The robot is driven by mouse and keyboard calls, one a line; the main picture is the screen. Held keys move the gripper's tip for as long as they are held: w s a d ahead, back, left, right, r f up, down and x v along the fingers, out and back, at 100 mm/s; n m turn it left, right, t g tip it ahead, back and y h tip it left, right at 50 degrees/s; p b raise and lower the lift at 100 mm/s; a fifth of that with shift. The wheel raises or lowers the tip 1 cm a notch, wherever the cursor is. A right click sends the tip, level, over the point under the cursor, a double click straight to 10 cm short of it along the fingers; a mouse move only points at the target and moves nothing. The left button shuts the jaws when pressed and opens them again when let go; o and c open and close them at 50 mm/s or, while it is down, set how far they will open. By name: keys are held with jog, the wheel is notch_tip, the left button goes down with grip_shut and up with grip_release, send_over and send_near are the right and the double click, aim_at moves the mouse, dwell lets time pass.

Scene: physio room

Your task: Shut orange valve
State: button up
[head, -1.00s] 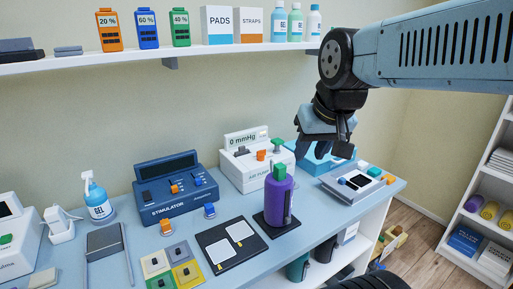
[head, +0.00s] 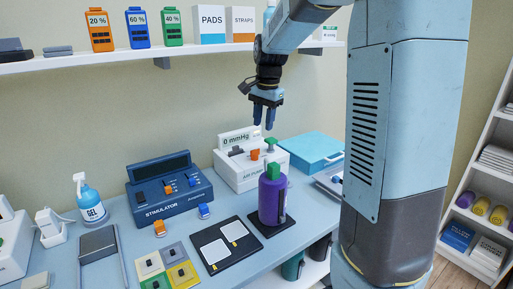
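The white air pump (head: 239,178) stands on the bench against the wall, with a "0 mmHg" display on top. A small orange valve (head: 254,154) sits on its right part, beside a green valve (head: 271,142). Which way the orange valve is turned is too small to tell. My gripper (head: 264,122) points down in the air above the pump's right part, apart from both valves. Its two dark blue fingers are apart with nothing between them.
A purple bottle (head: 271,197) with a green cap stands on a dark mat just in front of the pump. The blue stimulator (head: 167,196) is to its left and a flat blue box (head: 308,153) to its right.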

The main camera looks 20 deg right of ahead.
aim_at(255, 154)
jog(key=w+f+m, duration=0.1)
jog(key=w+f, duration=0.1)
jog(key=w+f+m, duration=0.1)
jog(key=w+f, duration=0.1)
jog(key=w, duration=0.1)
jog(key=w+f+m+g, duration=0.1)
jog(key=w+f, duration=0.1)
jog(key=w, duration=0.1)
jog(key=shift+a+h, duration=0.3)
jog(key=shift+a, duration=0.1)
jog(key=shift+f, duration=3.75)
